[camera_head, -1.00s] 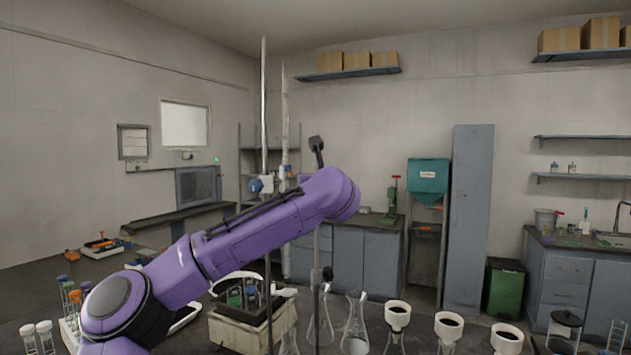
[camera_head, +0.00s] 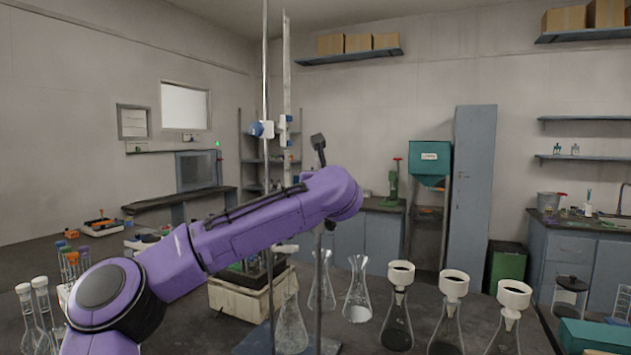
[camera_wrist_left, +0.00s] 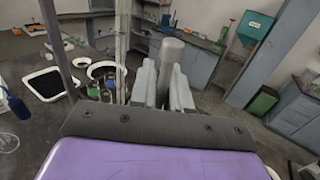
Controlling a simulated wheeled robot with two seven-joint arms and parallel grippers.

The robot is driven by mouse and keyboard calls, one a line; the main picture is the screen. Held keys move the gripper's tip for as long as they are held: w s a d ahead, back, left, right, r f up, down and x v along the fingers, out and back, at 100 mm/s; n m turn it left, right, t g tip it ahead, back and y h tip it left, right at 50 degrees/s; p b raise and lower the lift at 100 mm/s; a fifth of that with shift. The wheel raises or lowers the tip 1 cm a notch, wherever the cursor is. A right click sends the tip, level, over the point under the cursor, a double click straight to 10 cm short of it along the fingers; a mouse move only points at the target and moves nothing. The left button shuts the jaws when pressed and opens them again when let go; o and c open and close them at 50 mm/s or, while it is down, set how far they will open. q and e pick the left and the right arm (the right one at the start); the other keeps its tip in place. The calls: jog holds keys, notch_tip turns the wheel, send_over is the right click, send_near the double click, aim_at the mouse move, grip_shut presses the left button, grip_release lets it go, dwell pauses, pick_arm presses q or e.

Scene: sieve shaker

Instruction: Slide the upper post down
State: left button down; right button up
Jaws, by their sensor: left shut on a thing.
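A grey metal stand post (camera_head: 318,275) rises from a flat blue-grey base (camera_head: 262,341) in the head view. Its upper part is hidden behind my purple left arm. In the left wrist view, the rounded top of the grey upper post (camera_wrist_left: 172,52) stands between the two fingers of my left gripper (camera_wrist_left: 163,88), which is shut on it. The fingers hide the post lower down. In the head view this gripper is hidden behind the end of my arm. My right gripper is in neither view.
Glass flasks (camera_head: 358,292) stand just right of the post, with several funnel-topped flasks (camera_head: 453,310) farther right. A pale box-shaped device (camera_head: 232,297) stands left of the post. Tubes (camera_head: 70,262) stand at left.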

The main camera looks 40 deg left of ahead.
pick_arm(q)
jog(key=shift+w+f, duration=0.1)
jog(key=shift+f, duration=0.35)
jog(key=c, duration=1.2)
grip_release()
jog(key=shift+r, duration=0.1)
jog(key=shift+s+d, duration=0.2)
jog(key=shift+s, duration=0.1)
jog(key=b+v, duration=0.4)
jog(key=v, duration=0.5)
jog(key=shift+s+d, duration=0.3)
